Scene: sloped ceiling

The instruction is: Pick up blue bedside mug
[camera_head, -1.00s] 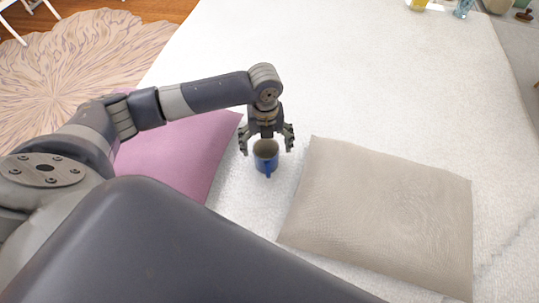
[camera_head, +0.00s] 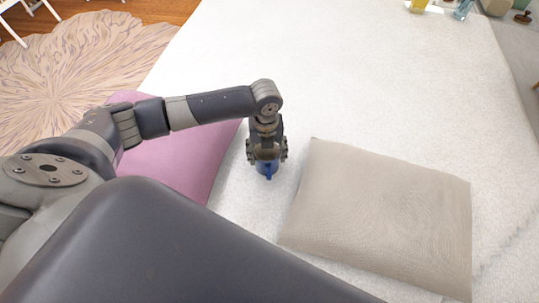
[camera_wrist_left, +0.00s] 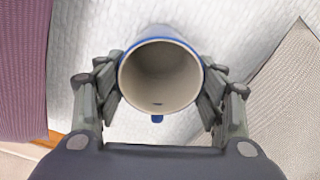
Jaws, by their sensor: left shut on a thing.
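The blue mug (camera_head: 267,171) stands on the white bed (camera_head: 350,70) between the two pillows. My left gripper (camera_head: 267,158) is over it, pointing down, and hides most of it in the head view. In the left wrist view the mug (camera_wrist_left: 160,76) shows from above, with its pale inside, blue rim and a bit of blue handle. The fingers of the left gripper (camera_wrist_left: 161,92) are closed against both sides of the mug. My right gripper is not in view.
A mauve pillow (camera_head: 180,150) lies to the left under my left arm. A beige pillow (camera_head: 385,210) lies close on the right. A yellow cup (camera_head: 418,6) and a blue glass (camera_head: 463,9) stand at the far top right.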

